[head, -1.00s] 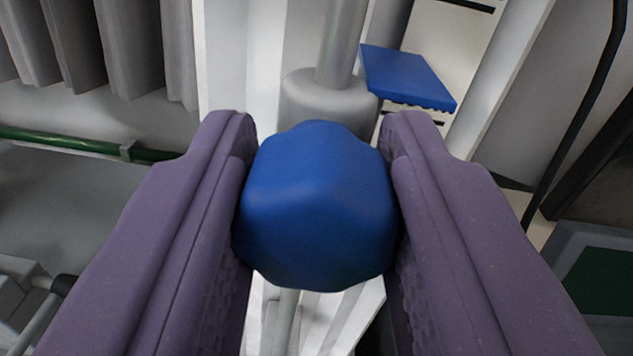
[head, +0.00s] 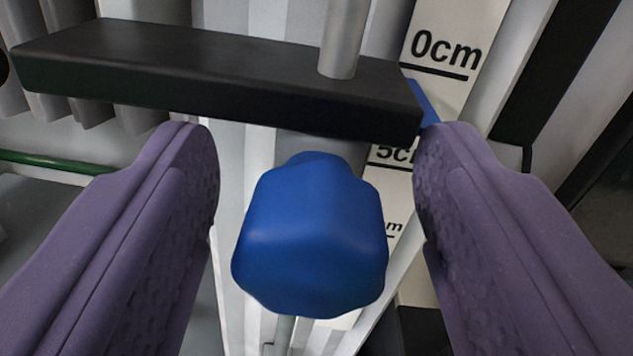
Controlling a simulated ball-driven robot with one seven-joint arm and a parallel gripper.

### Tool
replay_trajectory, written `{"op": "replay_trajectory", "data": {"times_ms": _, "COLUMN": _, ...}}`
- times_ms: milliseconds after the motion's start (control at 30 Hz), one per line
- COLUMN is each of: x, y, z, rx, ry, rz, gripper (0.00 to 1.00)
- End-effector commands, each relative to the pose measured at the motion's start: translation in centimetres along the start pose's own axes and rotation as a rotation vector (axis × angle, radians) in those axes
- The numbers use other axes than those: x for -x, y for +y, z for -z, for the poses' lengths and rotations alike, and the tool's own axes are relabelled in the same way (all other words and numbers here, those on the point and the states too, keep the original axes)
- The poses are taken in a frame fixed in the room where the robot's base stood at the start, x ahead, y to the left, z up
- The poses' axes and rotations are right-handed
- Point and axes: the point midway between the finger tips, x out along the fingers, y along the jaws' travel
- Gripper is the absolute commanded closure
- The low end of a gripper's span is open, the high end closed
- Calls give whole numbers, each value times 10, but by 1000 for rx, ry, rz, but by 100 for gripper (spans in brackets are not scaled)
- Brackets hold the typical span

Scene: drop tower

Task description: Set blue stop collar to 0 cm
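The blue knob (head: 312,238) of the stop collar faces me in the middle of the view. My gripper (head: 318,150) is open, with one purple finger on each side of the knob and a visible gap on both sides. The grey collar body (head: 325,147) shows only in part behind the knob. The blue pointer (head: 425,102) lies over the white scale (head: 452,28), below the 0cm mark and above the 5cm mark. A black bar and my right finger hide part of the pointer, so its exact reading is unclear.
A black bar (head: 200,72) runs across the view just above the knob, close to the collar. A metal rod (head: 344,38) rises at the bar. Grey pleated panels and a green pipe (head: 50,163) are at the left. A dark post (head: 555,70) stands at the right.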

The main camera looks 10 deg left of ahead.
Motion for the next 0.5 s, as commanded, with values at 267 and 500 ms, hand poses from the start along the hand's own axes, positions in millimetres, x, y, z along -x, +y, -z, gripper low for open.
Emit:
{"op": "replay_trajectory", "data": {"times_ms": 267, "x": 26, "y": 1, "z": -1, "rx": -1, "ry": -4, "rz": -2, "gripper": 39}}
{"op": "replay_trajectory", "data": {"times_ms": 500, "x": 67, "y": 0, "z": -1, "rx": -1, "ry": -2, "rz": 0, "gripper": 39}}
